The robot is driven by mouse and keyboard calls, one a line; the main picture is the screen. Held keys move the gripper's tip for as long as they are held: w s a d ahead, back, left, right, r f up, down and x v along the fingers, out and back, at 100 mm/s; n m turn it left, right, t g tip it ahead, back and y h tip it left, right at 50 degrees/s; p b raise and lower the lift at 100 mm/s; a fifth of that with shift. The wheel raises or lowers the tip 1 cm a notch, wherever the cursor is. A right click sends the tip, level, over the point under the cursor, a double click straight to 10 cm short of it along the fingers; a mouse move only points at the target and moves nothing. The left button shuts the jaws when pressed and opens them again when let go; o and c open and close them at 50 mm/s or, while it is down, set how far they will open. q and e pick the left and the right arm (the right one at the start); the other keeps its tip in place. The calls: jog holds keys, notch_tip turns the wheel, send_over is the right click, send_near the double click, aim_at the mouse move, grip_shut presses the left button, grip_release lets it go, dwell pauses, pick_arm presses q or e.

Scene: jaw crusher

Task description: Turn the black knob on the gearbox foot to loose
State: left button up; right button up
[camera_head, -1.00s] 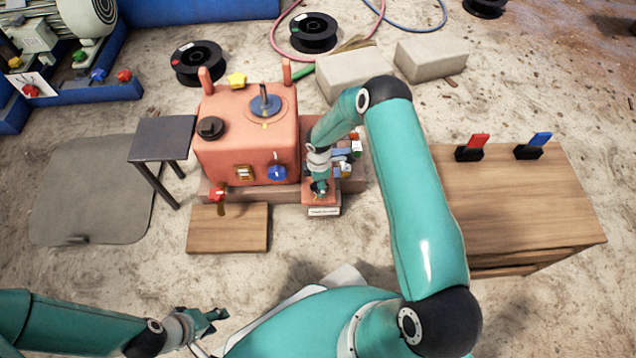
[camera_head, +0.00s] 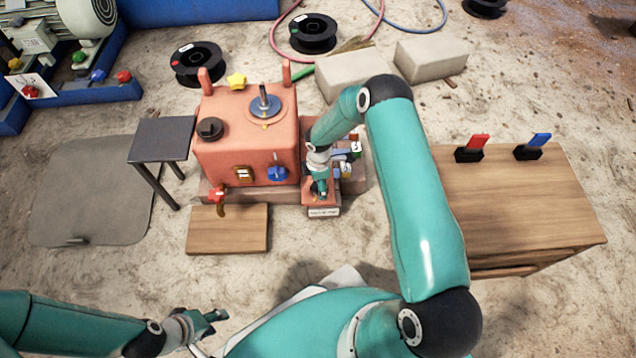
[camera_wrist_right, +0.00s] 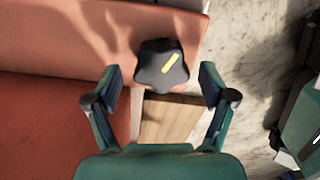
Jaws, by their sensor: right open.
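The red gearbox (camera_head: 246,150) stands in the middle of the head view, and its foot (camera_head: 314,198) sticks out at the front right with a white label. In the right wrist view the black lobed knob (camera_wrist_right: 161,66) with a yellow mark sits near the edge of a red surface. The mark slants up to the right there. My right gripper (camera_head: 319,188) is over the foot and hides the knob in the head view. Its open fingers (camera_wrist_right: 160,82) lie on either side of the knob with gaps. My left gripper (camera_head: 212,316) is low at the front left, away from the gearbox.
Another black knob (camera_head: 209,128), a blue knob (camera_head: 277,173) and a red valve handle (camera_head: 217,195) are on or beside the gearbox. Small coloured parts (camera_head: 345,152) crowd the right gripper. A wooden board (camera_head: 228,230) lies in front; a wooden table (camera_head: 520,210) stands right.

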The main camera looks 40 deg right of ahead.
notch_tip(320, 180, up, 11)
jog(key=shift+r, duration=0.2)
dwell(0.5)
